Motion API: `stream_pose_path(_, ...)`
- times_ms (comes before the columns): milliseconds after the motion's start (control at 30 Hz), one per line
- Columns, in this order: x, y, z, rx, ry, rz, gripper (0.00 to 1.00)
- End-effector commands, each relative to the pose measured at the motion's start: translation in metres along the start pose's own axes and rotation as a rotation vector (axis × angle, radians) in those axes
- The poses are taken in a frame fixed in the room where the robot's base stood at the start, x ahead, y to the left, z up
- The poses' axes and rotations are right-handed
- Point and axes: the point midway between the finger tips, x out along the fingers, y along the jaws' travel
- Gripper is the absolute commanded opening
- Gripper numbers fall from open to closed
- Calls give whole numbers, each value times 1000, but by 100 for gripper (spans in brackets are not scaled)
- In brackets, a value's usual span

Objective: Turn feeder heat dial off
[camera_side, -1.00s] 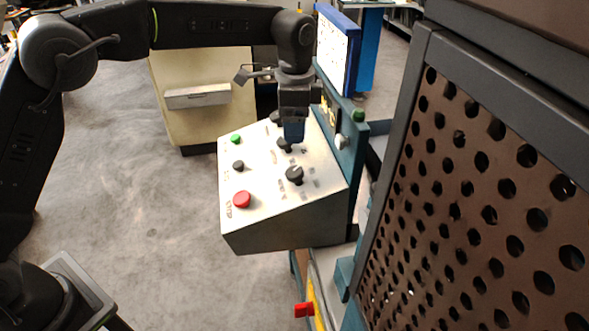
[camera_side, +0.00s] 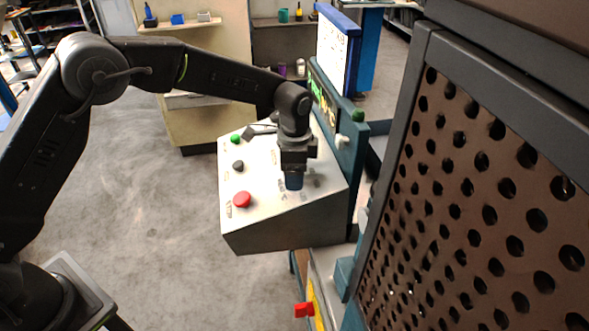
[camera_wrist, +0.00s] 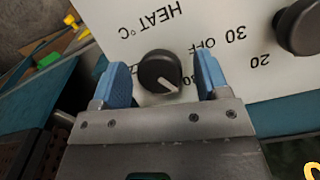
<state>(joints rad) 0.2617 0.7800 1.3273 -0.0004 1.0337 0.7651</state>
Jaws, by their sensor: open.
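The control panel (camera_side: 270,215) is a pale sloped box with a dark side. In the wrist view, the black heat dial (camera_wrist: 160,72) sits by the printed words "HEAT °C" and "OFF". Its white pointer line slants to the lower right, toward a partly hidden number, not at "OFF". My gripper (camera_wrist: 162,68) is open, with one blue finger on either side of the dial and a small gap visible on the left. In the side view, my gripper (camera_side: 293,181) is down at the panel's front right and hides the dial.
Another black dial (camera_wrist: 300,25) is at the right in the wrist view, beside numbers 20 and 30. A red button (camera_side: 242,199), a small black knob (camera_side: 238,166) and a green button (camera_side: 235,139) are on the panel's left. A perforated brown guard (camera_side: 480,200) stands at right.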

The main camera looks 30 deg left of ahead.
Motion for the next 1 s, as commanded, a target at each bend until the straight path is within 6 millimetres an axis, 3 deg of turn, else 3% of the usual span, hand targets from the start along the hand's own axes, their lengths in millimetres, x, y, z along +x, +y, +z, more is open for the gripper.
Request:
stream_pose_path(100, 0, 0, 0, 0, 0, 0, 68)
stream_pose_path(600, -1, 0, 0, 0, 0, 1, 20)
stream_pose_path(1000, -1, 0, 0, -80, 5, 27, 20)
